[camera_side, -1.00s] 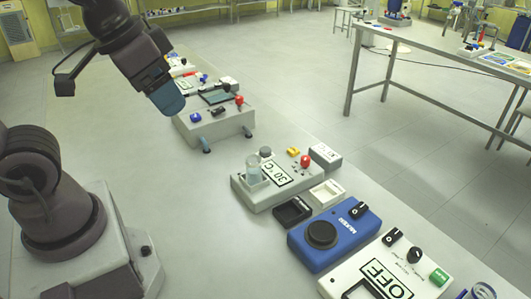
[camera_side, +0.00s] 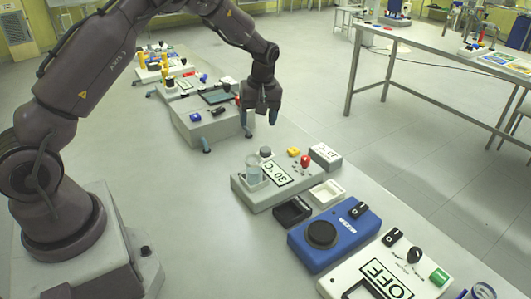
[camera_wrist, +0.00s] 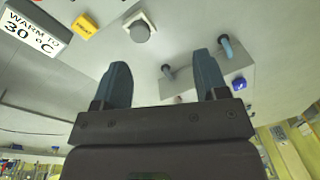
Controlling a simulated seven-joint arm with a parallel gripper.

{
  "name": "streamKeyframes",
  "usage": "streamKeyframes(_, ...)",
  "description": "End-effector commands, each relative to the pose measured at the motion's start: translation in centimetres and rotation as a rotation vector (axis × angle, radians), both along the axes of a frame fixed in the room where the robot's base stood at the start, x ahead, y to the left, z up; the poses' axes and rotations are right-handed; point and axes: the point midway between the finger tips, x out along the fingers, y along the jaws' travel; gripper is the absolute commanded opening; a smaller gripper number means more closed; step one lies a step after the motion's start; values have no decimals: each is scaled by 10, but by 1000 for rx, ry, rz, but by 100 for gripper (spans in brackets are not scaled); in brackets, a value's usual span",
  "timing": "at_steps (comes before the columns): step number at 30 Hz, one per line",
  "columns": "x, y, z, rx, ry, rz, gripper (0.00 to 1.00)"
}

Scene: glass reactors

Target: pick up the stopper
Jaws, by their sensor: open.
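A small grey round piece, which looks like the stopper (camera_side: 266,152), sits at the back of the grey 30 °C unit (camera_side: 245,190), behind a glass beaker (camera_side: 253,172). In the wrist view the grey stopper (camera_wrist: 140,30) shows at the top, on a pale square base, ahead of and slightly left of the space between my fingers. My gripper (camera_side: 261,115) is open and empty, pointing down, above and behind the unit. Its two blue fingers also show in the wrist view (camera_wrist: 162,77). The gripper is clear of the stopper.
A grey box with a dark screen (camera_side: 215,122) stands left of my gripper. A blue mixer (camera_side: 335,236) stands in front.

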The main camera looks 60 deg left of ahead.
Motion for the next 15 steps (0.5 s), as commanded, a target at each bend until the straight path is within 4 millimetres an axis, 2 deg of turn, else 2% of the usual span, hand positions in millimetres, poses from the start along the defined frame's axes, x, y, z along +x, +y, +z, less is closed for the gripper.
streamKeyframes(2,18,8,-5,26,-34,118,67)
streamKeyframes(5,33,11,9,40,-96,237,67)
streamKeyframes(11,33,11,6,42,-108,362,67)
streamKeyframes(15,33,13,-15,42,-105,370,67)
